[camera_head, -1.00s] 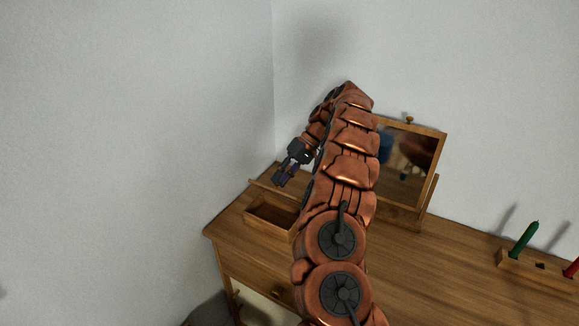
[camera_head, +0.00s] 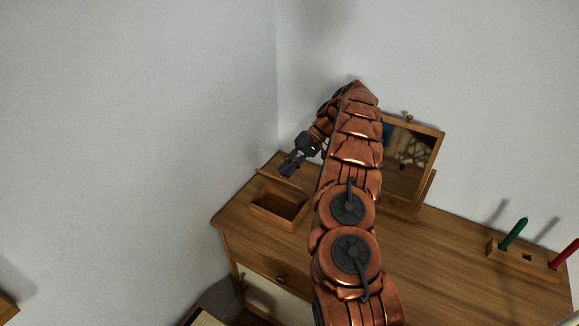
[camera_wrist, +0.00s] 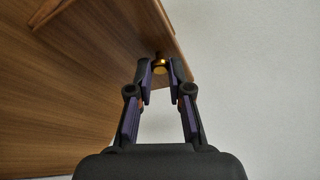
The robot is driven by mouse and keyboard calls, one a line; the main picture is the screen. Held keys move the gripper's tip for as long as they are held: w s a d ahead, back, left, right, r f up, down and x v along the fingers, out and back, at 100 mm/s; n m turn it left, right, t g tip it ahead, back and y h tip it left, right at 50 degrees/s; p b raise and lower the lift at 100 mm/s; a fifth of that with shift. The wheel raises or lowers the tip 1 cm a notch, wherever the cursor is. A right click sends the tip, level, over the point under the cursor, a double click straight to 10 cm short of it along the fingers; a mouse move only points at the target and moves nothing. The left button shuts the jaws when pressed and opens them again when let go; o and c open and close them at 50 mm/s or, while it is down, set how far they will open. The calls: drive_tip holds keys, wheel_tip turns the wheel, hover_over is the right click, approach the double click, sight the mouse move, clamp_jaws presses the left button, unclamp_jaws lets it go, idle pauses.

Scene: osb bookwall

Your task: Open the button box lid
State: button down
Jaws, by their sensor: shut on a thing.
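The button box (camera_head: 279,217) is a small open-topped wooden box at the left back of the wooden dresser top. Its lid (camera_head: 284,181) stands raised along the back edge, seen nearly edge-on in the head view, so the box's inside shows. The lid also shows in the wrist view (camera_wrist: 110,15) as a wooden panel with a brass knob (camera_wrist: 160,66). My gripper (camera_head: 288,171) is at the lid, above and behind the box opening. In the wrist view my gripper (camera_wrist: 159,72) has its fingertips on either side of the knob, shut on it. The exact contact is partly hidden by the fingers.
A framed tilting mirror (camera_head: 412,157) stands right of my arm. A wooden holder (camera_head: 524,262) with a green candle (camera_head: 514,234) and a red candle (camera_head: 566,252) is at the right. Walls rise close behind and left. The dresser top (camera_head: 450,270) is clear between mirror and holder.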

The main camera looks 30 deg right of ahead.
drive_tip(key=c, duration=1.1)
unclamp_jaws()
drive_tip(key=shift+f+b, duration=0.15)
drive_tip(key=shift+b, duration=0.2)
drive_tip(key=shift+a+f+b, duration=0.15)
drive_tip(key=shift+b, duration=0.7)
drive_tip(key=shift+a+b, duration=0.1)
drive_tip(key=shift+b, duration=0.35)
